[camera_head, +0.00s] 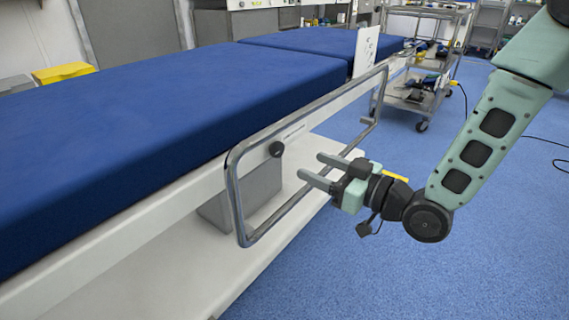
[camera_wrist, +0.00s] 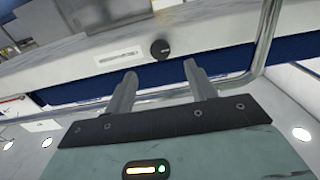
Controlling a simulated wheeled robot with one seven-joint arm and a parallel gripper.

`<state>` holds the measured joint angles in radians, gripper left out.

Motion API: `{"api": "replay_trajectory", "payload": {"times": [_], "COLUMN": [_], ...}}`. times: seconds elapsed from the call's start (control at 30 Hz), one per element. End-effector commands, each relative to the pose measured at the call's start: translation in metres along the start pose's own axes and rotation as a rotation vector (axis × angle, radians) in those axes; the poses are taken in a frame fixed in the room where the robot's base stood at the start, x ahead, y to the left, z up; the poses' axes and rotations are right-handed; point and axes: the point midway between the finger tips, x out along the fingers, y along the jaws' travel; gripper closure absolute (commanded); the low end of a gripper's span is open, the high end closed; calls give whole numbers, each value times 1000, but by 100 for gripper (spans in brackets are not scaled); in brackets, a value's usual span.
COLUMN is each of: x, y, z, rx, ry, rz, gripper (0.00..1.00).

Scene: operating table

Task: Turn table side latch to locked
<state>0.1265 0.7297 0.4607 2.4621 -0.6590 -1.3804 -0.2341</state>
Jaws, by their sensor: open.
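The side latch is a small round black knob (camera_head: 276,149) on the white side rail of the operating table (camera_head: 160,208). In the wrist view the knob (camera_wrist: 160,49) sits beyond and between my fingertips, beside a pale label strip (camera_wrist: 118,56). My gripper (camera_head: 314,167) is open and empty, to the right of the knob in the head view, its fingers pointing at the table side. In the wrist view my gripper (camera_wrist: 160,75) stands short of the knob, apart from it. The knob's lock marking is too small to read.
A grey metal guard rail (camera_head: 233,190) loops along the table side, around the knob's area and close to my fingers. A blue mattress (camera_head: 150,120) lies on top. A metal cart (camera_head: 412,95) stands behind.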

Motion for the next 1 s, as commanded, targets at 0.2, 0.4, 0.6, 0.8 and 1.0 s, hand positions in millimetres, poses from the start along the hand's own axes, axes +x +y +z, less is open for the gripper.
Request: {"api": "replay_trajectory", "payload": {"times": [0.2,0.4,0.6,0.8,1.0], "x": [46,76,89,90,90], "y": [-1,0,0,0,0], "z": [1,0,-1,-1,-1], "rx": [-2,0,0,1,0], "ry": [3,1,1,-1,-1], "rz": [-2,0,-1,0,0], "gripper": [45,45,45,45,75]}}
